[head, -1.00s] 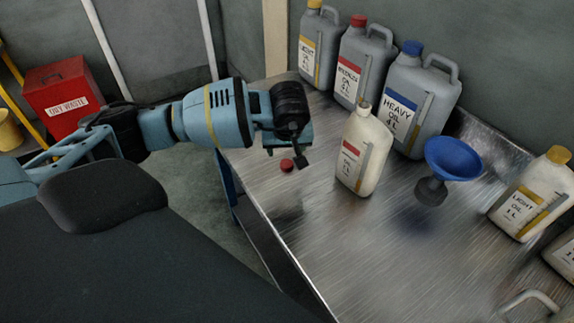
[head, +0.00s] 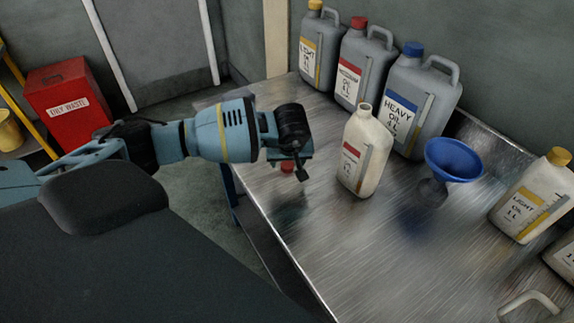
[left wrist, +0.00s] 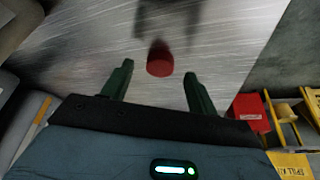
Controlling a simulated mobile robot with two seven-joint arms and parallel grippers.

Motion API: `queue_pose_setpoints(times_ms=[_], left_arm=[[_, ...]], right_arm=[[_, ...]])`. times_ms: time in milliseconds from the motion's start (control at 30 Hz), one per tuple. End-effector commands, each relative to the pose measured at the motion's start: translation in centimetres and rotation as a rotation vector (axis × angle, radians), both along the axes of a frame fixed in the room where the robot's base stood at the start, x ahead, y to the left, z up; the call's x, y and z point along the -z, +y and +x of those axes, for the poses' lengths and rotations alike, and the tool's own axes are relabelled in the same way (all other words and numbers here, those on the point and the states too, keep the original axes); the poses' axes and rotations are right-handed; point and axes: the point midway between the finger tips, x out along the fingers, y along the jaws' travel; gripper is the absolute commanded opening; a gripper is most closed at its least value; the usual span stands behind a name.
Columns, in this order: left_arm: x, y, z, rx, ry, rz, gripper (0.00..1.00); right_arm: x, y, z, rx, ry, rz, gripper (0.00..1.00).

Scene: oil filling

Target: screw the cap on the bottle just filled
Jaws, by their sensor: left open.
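The red cap (head: 287,168) lies on the metal table near its left edge, partly covered by my left gripper (head: 299,168). In the left wrist view the cap (left wrist: 160,60) sits between the two green fingers of the open left gripper (left wrist: 158,74), with space on both sides. The white bottle with a red label (head: 363,155) stands upright and uncapped on the table, right of the gripper. My right gripper is in neither view.
Grey canisters with yellow, red and blue (head: 423,95) caps stand along the back. A blue funnel (head: 454,158) stands right of the bottle. A yellow-capped light oil bottle (head: 533,195) is at the right. The table's front middle is clear.

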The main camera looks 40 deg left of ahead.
Motion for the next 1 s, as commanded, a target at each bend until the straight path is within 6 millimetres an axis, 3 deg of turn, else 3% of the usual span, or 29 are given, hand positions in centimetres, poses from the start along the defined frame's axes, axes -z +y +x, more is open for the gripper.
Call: queue_pose_setpoints(times_ms=[200,533,900,1000], left_arm=[[1.7,0.5,0.5,-0.001,0.000,0.001,0.59],[1.7,0.5,0.6,0.000,-0.001,0.001,0.59],[1.7,0.5,0.6,0.000,-0.001,0.001,0.12],[1.7,0.5,0.6,-0.001,-0.001,0.000,0.11]], right_arm=[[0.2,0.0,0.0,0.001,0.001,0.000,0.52],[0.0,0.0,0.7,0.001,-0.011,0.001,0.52],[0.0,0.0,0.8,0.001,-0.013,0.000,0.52],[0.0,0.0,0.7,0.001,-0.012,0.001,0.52]])
